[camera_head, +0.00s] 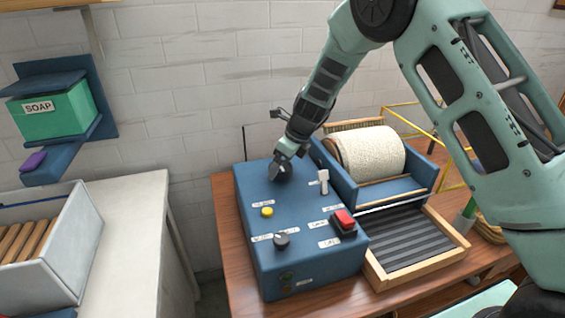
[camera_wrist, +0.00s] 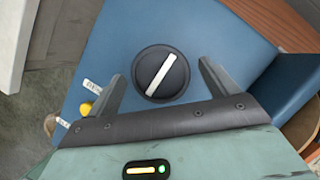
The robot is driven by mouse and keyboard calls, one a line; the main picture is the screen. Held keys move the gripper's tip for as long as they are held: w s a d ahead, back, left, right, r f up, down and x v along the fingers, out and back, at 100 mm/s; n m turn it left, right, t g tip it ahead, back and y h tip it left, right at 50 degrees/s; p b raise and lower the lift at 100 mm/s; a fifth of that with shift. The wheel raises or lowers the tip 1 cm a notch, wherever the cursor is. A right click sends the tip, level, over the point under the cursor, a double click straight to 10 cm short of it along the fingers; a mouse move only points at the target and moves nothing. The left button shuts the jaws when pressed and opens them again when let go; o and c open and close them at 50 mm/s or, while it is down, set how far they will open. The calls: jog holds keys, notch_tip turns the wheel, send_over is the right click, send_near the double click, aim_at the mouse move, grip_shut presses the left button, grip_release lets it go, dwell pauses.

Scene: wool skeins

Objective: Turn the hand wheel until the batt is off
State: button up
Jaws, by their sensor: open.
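A round dark wheel with a white bar across it (camera_wrist: 160,73) sits on the blue machine's top; I take it to be the hand wheel. In the head view it is partly hidden under my gripper (camera_head: 283,163). In the wrist view the bar slants up to the right. My gripper (camera_wrist: 161,72) is open, its fingers on either side of the wheel with gaps visible; whether they are down at its height is unclear. The cream wool batt (camera_head: 370,152) is wrapped around the drum, in the blue trough on the machine's right.
A ribbed wooden-framed tray (camera_head: 412,249) lies before the drum. A yellow rail (camera_head: 404,117) stands behind. A soap box (camera_head: 52,112) hangs left.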

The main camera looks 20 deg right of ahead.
jog(key=c, duration=1)
jog(key=shift+n, duration=0.3)
